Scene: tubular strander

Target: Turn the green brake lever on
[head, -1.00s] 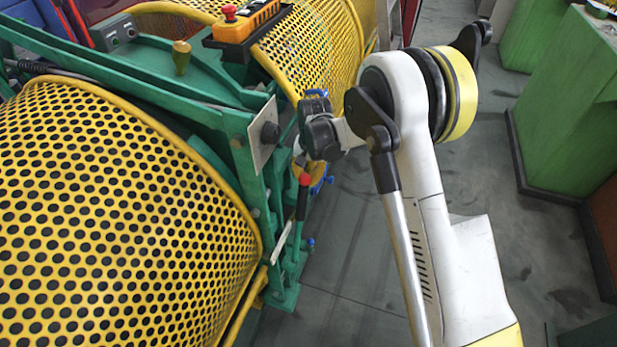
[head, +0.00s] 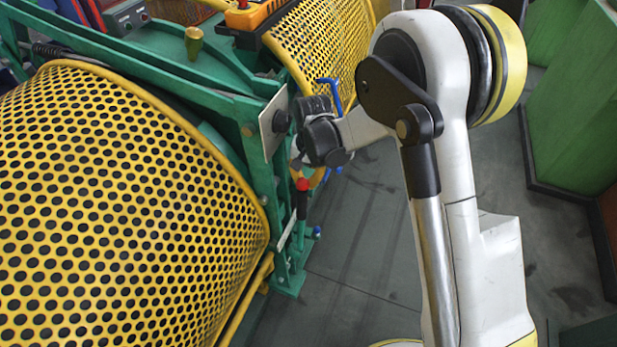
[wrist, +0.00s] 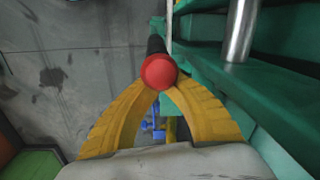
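In the wrist view the red knob (wrist: 158,72) lies at the point where the two yellow fingers of my gripper (wrist: 160,88) converge. The fingers lean close together and the knob covers their tips, so whether they grip it is unclear. In the head view my wrist is just above and to the right of the knob, and the fingers are mostly hidden.
Yellow perforated guards (head: 120,200) flank the green frame (head: 190,90). A grey plate (head: 272,125) juts from the frame near my wrist. A metal post (wrist: 240,30) stands beside the lever in the wrist view. Grey floor (head: 370,230) is open to the right, before green cabinets (head: 580,110).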

